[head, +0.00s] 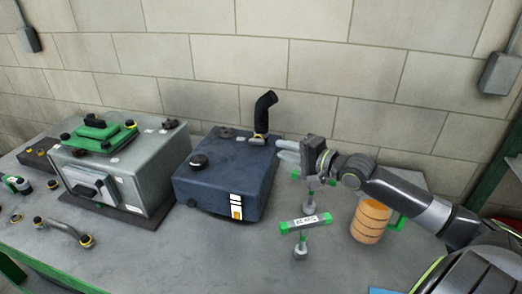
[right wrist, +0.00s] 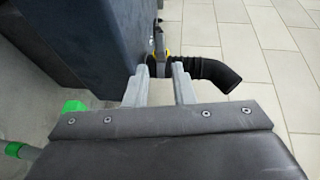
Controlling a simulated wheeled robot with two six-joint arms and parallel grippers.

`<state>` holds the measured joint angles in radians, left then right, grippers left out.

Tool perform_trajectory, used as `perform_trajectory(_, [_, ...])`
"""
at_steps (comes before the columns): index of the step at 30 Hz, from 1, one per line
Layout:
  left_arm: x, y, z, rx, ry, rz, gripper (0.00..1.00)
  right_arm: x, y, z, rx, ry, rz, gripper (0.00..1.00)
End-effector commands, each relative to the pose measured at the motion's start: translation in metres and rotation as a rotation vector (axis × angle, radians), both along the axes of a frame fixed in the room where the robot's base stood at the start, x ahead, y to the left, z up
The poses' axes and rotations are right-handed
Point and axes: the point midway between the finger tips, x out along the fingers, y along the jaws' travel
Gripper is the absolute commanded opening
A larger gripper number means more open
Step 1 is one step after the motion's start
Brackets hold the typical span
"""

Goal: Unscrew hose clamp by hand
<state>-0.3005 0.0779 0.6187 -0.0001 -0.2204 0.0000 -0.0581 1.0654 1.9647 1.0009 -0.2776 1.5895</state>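The black bent hose (head: 265,108) rises from the back right of the dark blue tank (head: 228,165). The hose clamp (head: 260,139), with yellow on it, is at the base of the hose. My right gripper (head: 281,148) is just right of the clamp, its fingers pointing left toward it. In the right wrist view, its two fingers (right wrist: 160,68) are apart with an empty gap. The clamp (right wrist: 161,52) and hose (right wrist: 213,70) show just beyond the fingertips, and the fingers partly hide them. Contact cannot be told. My left gripper is not in view.
A grey box (head: 135,170) with a green top part stands left of the tank. A green-ended stand (head: 305,222) and an orange ribbed cylinder (head: 371,221) are near my right arm. The tiled wall is close behind.

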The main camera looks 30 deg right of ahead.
Motion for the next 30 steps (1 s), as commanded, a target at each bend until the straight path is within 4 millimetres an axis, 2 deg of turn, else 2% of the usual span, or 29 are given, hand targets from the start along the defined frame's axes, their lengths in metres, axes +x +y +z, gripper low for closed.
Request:
perform_trajectory(6, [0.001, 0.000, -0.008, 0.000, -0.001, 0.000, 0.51, 0.031, 0.011, -0.004, 0.006, -0.003, 0.001, 0.23])
perform_trajectory(15, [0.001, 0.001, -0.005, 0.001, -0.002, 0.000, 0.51, 0.070, 0.022, -0.009, 0.005, -0.002, -0.001, 0.23])
perform_trajectory(21, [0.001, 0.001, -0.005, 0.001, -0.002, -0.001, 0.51, 0.082, 0.026, -0.012, 0.001, 0.000, 0.000, 0.23])
perform_trajectory(30, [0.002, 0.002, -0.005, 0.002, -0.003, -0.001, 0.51, 0.083, 0.027, -0.013, 0.000, 0.001, 0.000, 0.23])
